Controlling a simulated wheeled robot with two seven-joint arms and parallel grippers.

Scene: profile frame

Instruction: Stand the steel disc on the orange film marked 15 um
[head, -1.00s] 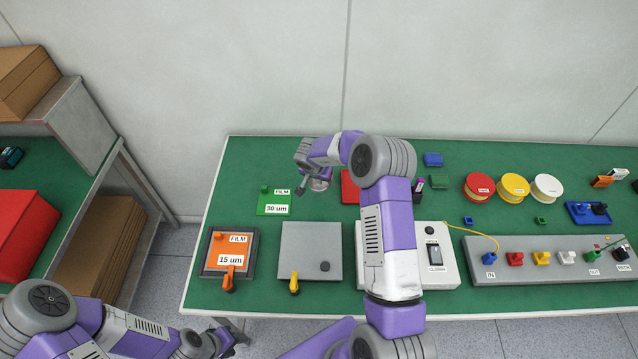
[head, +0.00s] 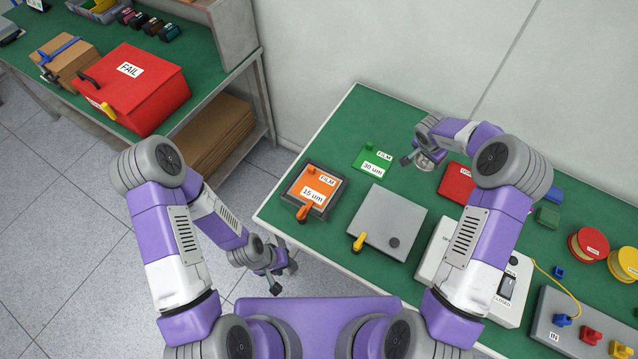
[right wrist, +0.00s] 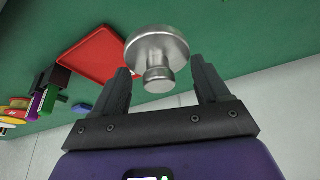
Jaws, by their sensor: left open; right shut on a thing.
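The steel disc (right wrist: 158,50) is a round metal piece with a small knob; in the right wrist view the knob sits between the fingers of my right gripper (right wrist: 160,75), which is shut on it. In the head view the right gripper (head: 421,158) and the disc (head: 425,164) are at the bench's back, between the green film and a red plate. The orange film (head: 302,183) marked 15 um lies in a dark frame near the left end, to the left of the disc, with nothing standing on it. My left gripper (head: 281,270) is open and empty, off the bench's front edge.
A green film (head: 365,157) marked 30 um lies behind the orange one. An orange clip (head: 303,213) stands at the dark frame's front edge. A red FAIL box (head: 150,98) is on another bench.

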